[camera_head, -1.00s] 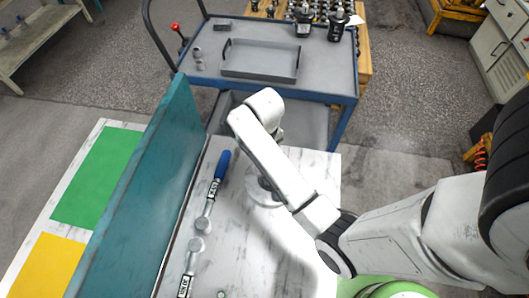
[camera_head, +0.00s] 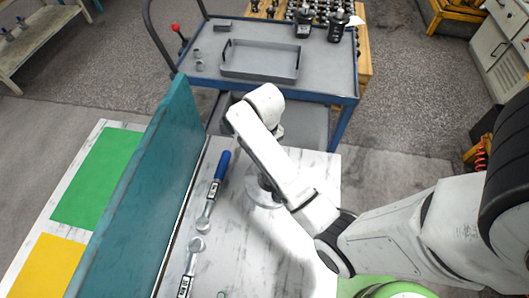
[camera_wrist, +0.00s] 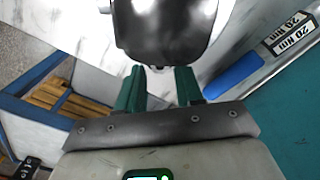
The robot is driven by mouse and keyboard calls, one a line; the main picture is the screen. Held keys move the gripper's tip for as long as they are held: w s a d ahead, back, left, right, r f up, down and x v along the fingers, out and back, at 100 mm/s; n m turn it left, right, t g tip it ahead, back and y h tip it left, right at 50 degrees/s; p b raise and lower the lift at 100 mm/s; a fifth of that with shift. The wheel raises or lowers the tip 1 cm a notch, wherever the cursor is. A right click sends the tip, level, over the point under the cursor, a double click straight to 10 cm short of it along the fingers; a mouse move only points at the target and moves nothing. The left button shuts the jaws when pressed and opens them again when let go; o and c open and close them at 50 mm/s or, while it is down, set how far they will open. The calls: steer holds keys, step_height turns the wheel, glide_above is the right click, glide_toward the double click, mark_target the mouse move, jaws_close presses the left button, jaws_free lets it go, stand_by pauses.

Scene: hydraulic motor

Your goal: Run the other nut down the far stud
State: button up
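In the wrist view, my gripper (camera_wrist: 159,90) shows two green fingers standing apart, with pale surface visible between them and no nut seen there. A large dark rounded body (camera_wrist: 160,35), likely the motor, fills the top of that view just beyond the fingertips. The nut and the far stud cannot be made out in either view. In the head view, my arm covers the gripper. A grey round part (camera_head: 262,195) lies partly hidden under the arm on the bench.
A torque wrench with a blue handle (camera_head: 222,165) and a second wrench (camera_head: 190,265) lie on the pale bench (camera_head: 245,250). A teal upright panel (camera_head: 150,195) borders its left side. A blue cart (camera_head: 330,85) with a grey tray (camera_head: 260,62) stands beyond.

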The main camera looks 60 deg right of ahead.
steer(key=shift+r, duration=0.95)
steer(key=o, duration=0.6)
steer(key=shift+c, duration=0.2)
steer(key=shift+r, duration=0.1)
